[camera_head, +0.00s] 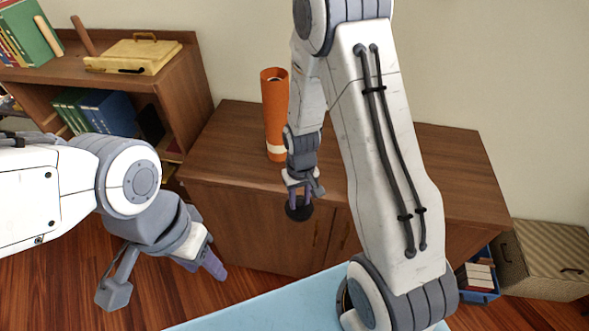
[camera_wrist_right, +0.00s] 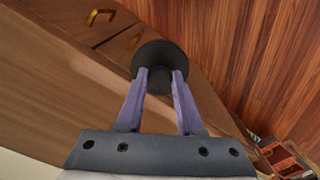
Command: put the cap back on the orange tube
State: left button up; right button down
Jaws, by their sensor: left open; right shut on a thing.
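The orange tube (camera_head: 274,115) stands upright on the wooden cabinet top, with its top end open. My right gripper (camera_head: 300,196) is shut on the black round cap (camera_head: 298,211). It holds the cap in front of the cabinet's front edge, lower in the picture than the tube and apart from it. In the right wrist view the cap (camera_wrist_right: 160,62) sits between the two purple fingertips (camera_wrist_right: 160,85). My left gripper (camera_head: 165,278) is open and empty at the lower left, over the floor and away from the tube.
The wooden cabinet (camera_head: 430,165) has free room on its top right of the tube, partly hidden by my right arm. A bookshelf (camera_head: 185,85) with books and a yellow case (camera_head: 135,55) stands at left. A light blue surface (camera_head: 270,318) is at the bottom. A patterned box (camera_head: 545,258) stands at right.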

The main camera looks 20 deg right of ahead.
aim_at(275, 94)
jog(key=u, duration=0.3)
jog(key=k, duration=1.15)
jog(key=z, duration=1.25)
jog(key=i, duration=0.5)
